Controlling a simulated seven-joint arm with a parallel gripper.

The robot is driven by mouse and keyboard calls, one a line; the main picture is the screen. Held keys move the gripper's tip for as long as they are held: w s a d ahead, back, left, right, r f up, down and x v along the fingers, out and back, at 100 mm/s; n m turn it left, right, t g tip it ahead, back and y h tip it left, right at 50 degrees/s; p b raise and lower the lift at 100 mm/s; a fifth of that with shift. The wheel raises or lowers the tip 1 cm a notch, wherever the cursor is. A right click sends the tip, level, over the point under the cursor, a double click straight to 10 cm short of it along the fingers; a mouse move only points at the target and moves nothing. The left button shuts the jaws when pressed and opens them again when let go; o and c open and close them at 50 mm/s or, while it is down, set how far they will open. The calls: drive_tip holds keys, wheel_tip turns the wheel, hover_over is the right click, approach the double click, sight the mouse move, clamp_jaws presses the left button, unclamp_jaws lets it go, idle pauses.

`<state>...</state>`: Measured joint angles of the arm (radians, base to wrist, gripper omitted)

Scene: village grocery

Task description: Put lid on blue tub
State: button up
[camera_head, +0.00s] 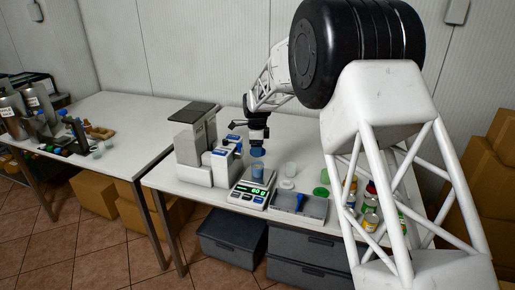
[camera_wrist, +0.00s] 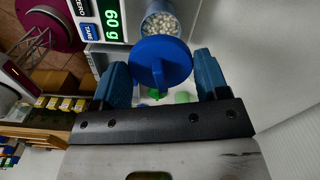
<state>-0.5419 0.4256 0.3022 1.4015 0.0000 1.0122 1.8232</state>
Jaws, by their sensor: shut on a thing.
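My gripper (camera_head: 257,143) points down over the scale and is shut on a round blue lid (camera_head: 257,152). In the wrist view, the lid (camera_wrist: 165,62) shows as a disc between the two blue fingers. The blue tub (camera_head: 258,166) stands upright on the weighing scale, below the lid. In the wrist view, the tub (camera_wrist: 150,12) is open at the top and holds white pellets. The lid hides part of its near side, and a gap between lid and tub rim is hard to judge.
The scale (camera_head: 240,197) reads 60 g. A clear tub (camera_head: 291,169), a white lid (camera_head: 287,184) and a green lid (camera_head: 321,191) lie to its right. A grey tray (camera_head: 315,208) is in front. Several bottles (camera_head: 370,203) stand further right. A grey machine (camera_head: 195,150) stands left.

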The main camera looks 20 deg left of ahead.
drive_tip(key=shift+f, duration=0.2)
drive_tip(key=shift+f, duration=2.45)
drive_tip(key=shift+f, duration=0.45)
idle(0.5)
drive_tip(key=o, duration=1)
drive_tip(key=shift+r, duration=0.15)
drive_tip(key=shift+r, duration=2.65)
drive_tip(key=shift+c, duration=0.4)
